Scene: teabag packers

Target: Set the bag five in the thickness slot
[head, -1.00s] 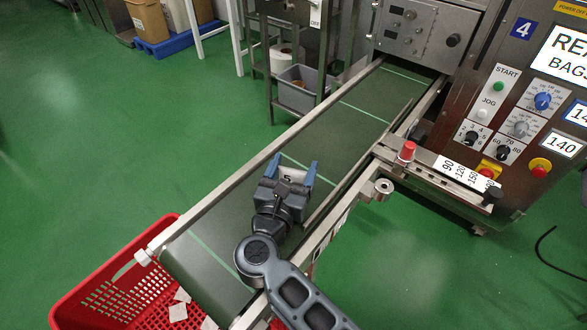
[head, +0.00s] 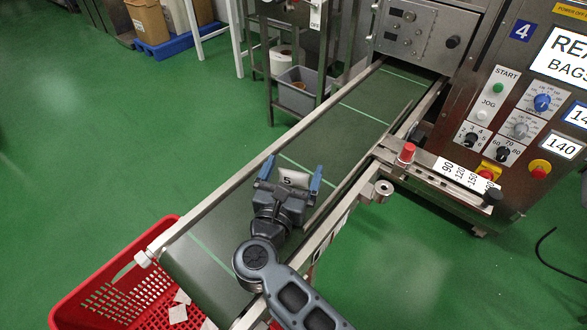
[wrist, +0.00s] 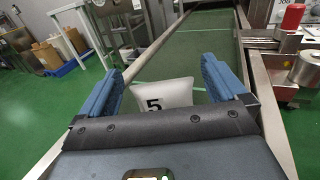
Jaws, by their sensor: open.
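Bag five (head: 293,178) is a small white pillow-shaped bag with a black 5, on the green conveyor belt (head: 345,135). My gripper (head: 291,174) is open above the belt, with one blue finger on each side of the bag. The wrist view shows the bag (wrist: 168,93) between the fingers of my gripper (wrist: 160,85), with a gap on either side; its near edge is hidden by my gripper's dark front. I cannot tell which part is the thickness slot.
A steel rail (head: 250,170) runs along the belt's left side. A red knob (head: 407,152) and a numbered strip (head: 462,172) stand at its right, before the control panel (head: 520,110). A red crate (head: 80,290) with several white bags is at the belt's near end.

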